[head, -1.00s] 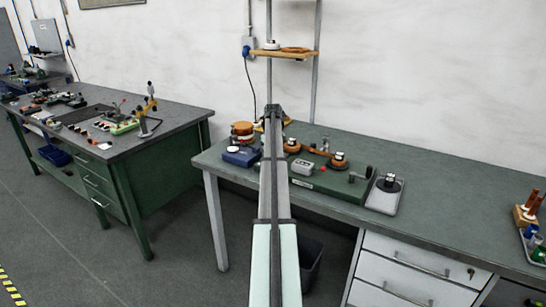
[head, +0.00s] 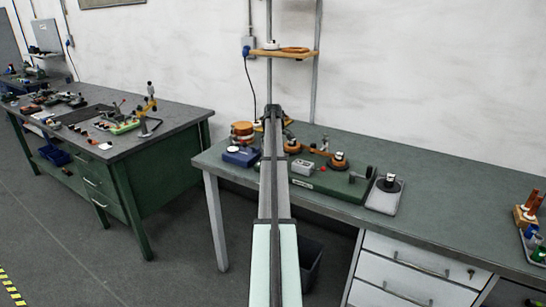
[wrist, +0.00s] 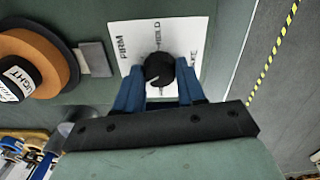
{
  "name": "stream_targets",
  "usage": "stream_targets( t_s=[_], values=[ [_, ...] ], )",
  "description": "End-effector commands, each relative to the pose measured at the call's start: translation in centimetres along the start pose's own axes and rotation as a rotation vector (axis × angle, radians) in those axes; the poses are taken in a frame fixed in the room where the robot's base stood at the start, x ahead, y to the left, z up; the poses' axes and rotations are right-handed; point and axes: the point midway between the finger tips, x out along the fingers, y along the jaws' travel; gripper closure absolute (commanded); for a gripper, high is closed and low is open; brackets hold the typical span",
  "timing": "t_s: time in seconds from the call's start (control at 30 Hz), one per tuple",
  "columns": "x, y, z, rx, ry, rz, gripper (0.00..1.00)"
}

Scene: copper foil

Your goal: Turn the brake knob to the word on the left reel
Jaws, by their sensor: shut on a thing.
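The brake knob (wrist: 158,68) is black and round with a white pointer line. It sits on a white plate (wrist: 130,30) in the wrist view. The knob's line slants toward the lower left of that view. My gripper (wrist: 158,82) has its blue fingers shut on the knob, one on each side.
In the head view, my arm hides part of the green bench (head: 430,205). A green machine base (head: 335,185) carries copper reels (head: 340,160).

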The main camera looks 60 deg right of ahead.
Motion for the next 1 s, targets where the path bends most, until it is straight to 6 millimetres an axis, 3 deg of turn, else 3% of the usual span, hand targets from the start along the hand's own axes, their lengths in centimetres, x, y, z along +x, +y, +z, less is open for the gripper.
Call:
stream_targets(
  t_s=[0.33,0.37,0.6,0.87,1.0],
  values=[
    [0.0,0.0,0.0,-0.001,0.001,0.001,0.91],
    [0.0,0.0,0.0,-0.001,0.001,0.001,0.58],
    [0.0,0.0,0.0,-0.001,0.0,0.0,0.36],
    [-0.1,0.0,0.0,-0.001,0.0,0.0,0.36],
    [-1.1,0.1,0.0,-0.001,0.001,0.002,0.36]
  ],
)
